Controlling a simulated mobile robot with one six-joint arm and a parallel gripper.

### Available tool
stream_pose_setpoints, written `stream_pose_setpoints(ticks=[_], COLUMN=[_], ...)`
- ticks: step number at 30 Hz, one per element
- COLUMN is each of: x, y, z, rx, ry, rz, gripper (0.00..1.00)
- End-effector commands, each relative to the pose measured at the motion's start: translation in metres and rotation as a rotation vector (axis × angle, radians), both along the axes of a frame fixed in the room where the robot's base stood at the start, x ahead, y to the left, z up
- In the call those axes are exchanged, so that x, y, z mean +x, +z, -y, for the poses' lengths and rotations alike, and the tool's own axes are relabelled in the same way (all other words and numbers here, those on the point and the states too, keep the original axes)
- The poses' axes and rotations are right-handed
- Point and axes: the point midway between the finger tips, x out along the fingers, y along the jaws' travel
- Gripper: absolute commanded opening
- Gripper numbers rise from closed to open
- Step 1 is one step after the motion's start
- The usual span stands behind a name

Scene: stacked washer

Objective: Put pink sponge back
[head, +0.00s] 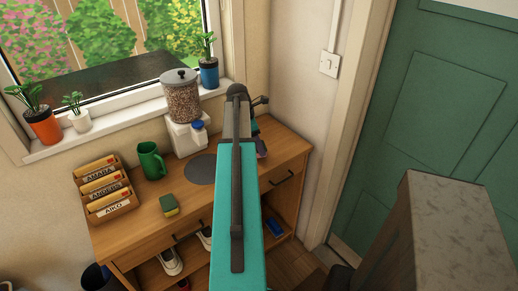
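I see no pink sponge in the head view. A small sponge with a yellow top and green sides (169,204) lies on the wooden cabinet top (140,227), left of my arm. My teal arm reaches away over the cabinet and hides part of its right side. The dark end of my arm, where my gripper (262,148) seems to be, shows only partly at the arm's right edge above the cabinet's back right. Its fingers cannot be made out, nor whether they hold anything.
A green mug (151,160), a letter rack (105,188), a dark round mat (200,169) and a pellet-filled dispenser (181,97) stand on the cabinet. Shoes (171,262) and a blue item (275,228) are on the shelf below. A grey-topped block (455,225) stands at right, before the green door.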

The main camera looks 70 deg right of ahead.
Motion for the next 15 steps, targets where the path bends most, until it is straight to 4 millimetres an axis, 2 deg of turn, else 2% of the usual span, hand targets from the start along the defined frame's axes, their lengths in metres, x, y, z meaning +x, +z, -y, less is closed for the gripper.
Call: stream_pose_setpoints(ticks=[9, 15], x=[0.000, 0.000], y=[-0.026, -0.030], z=[0.000, 0.000], rx=[0.001, 0.000], ry=[-0.001, -0.001], rz=[0.000, 0.000], gripper=[0.37, 0.37])
